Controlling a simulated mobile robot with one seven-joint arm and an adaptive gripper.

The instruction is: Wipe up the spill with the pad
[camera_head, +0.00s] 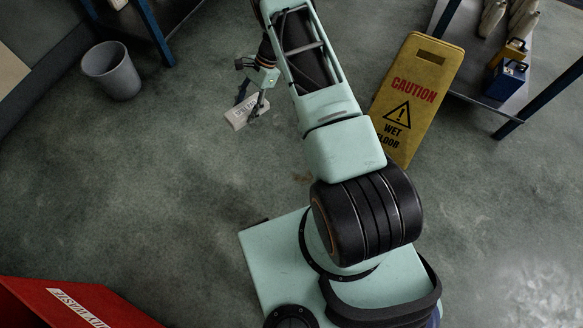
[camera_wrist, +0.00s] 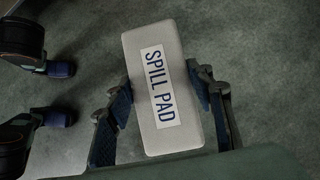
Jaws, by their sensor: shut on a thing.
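The spill pad (camera_head: 244,112) is a pale grey block with a white label. In the wrist view the pad (camera_wrist: 150,45) shows its blue "SPILL PAD" lettering and lies lengthwise between the fingers. My gripper (camera_wrist: 161,95) is shut on the pad's two long sides. In the head view my gripper (camera_head: 252,97) is left of my arm, with the pad at its fingertips over the floor. I cannot tell whether the pad touches the floor. A faint brownish patch (camera_head: 302,178) shows on the floor near my arm; I cannot tell if it is the spill.
A yellow wet-floor sign (camera_head: 432,75) is right of my arm. A grey bin (camera_head: 112,72) stands at upper left near a blue-legged bench (camera_head: 150,25). A shelf with a blue can (camera_head: 507,79) is at upper right. A red waste container (camera_head: 60,303) is at lower left. The left floor is open.

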